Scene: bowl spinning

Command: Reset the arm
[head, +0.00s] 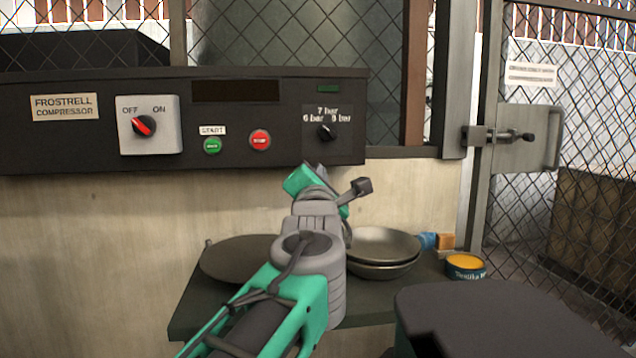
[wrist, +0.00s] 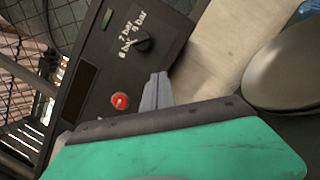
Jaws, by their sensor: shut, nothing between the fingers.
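My arm reaches forward in the middle of the head view, its green and grey links rising toward the panel. My gripper shows in the wrist view (wrist: 157,90), its grey fingers shut together with nothing between them. The fingers stand in front of the dark compressor panel (head: 232,165), close to the red stop button (wrist: 120,101) and below the pressure knob (wrist: 142,41) in that view. I cannot tell whether they touch the panel. In the head view the fingertips are hidden behind the wrist.
The panel has a red OFF/ON switch (head: 143,126) and a green start button (head: 212,146). Below, a shelf (head: 190,315) holds metal bowls (head: 385,245), a dark round plate (head: 235,258) and an orange-filled tin (head: 465,267). A mesh gate (head: 535,200) stands at right.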

